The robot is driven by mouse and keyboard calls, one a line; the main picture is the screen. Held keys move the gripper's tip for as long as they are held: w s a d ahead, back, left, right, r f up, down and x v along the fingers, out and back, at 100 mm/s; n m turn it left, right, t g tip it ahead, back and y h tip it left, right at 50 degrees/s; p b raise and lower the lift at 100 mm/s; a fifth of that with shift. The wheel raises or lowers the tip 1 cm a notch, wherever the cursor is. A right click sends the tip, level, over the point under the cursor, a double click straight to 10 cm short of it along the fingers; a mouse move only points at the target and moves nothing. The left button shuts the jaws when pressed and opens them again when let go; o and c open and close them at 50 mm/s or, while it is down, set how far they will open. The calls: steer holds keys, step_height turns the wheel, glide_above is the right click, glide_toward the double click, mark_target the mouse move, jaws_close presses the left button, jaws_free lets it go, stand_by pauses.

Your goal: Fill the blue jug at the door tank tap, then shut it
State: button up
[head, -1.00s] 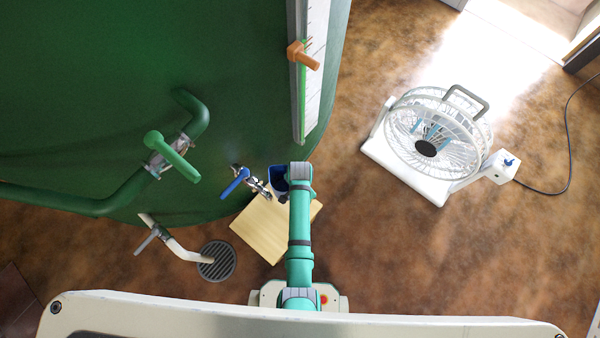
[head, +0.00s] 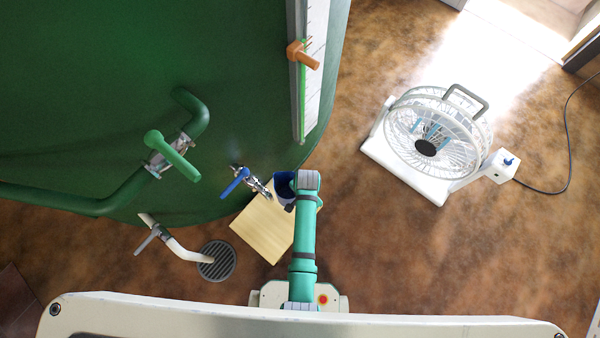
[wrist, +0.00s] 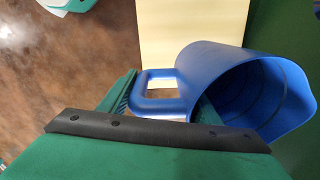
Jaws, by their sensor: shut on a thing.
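The blue jug (wrist: 215,75) is large in the wrist view, with its open mouth facing the camera and its inside looking empty. My gripper (wrist: 165,98) is shut on the jug's handle (wrist: 158,90). In the head view the jug (head: 284,186) is partly hidden by my arm, above or beside the wooden block (head: 262,230); I cannot tell if it touches it. The tap with a blue lever (head: 236,182) sticks out of the green tank (head: 110,60), just left of the jug. No water stream shows.
A green-handled valve (head: 172,155) and a white drain pipe with a grey lever (head: 160,237) are to the left. A floor grate (head: 216,261) lies below them. A gauge with an orange clamp (head: 303,55) is on the tank. A white fan (head: 425,145) stands right; floor between is open.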

steer(key=s+d+f, duration=0.1)
steer(key=s+d, duration=0.5)
steer(key=s, duration=0.4)
steer(key=s+d+f, duration=0.2)
steer(key=s+d, duration=0.4)
steer(key=s, duration=0.3)
steer(key=w+a+f, duration=0.1)
steer(key=w+a, duration=0.2)
steer(key=a, duration=0.2)
steer(key=w+a+f, duration=0.1)
steer(key=w+a, duration=0.3)
steer(key=a, duration=0.2)
steer(key=w+a+f, duration=0.1)
steer(key=w+a, duration=0.3)
steer(key=a, duration=0.1)
steer(key=shift+w+a+f, duration=0.2)
steer(key=shift+f, duration=0.1)
steer(key=shift+a+f, duration=0.1)
steer(key=shift+f, duration=0.7)
steer(key=shift+f, duration=0.2)
steer(key=o, duration=1.3)
step_height(320, 180, up, 11)
steer(key=shift+f, duration=0.1)
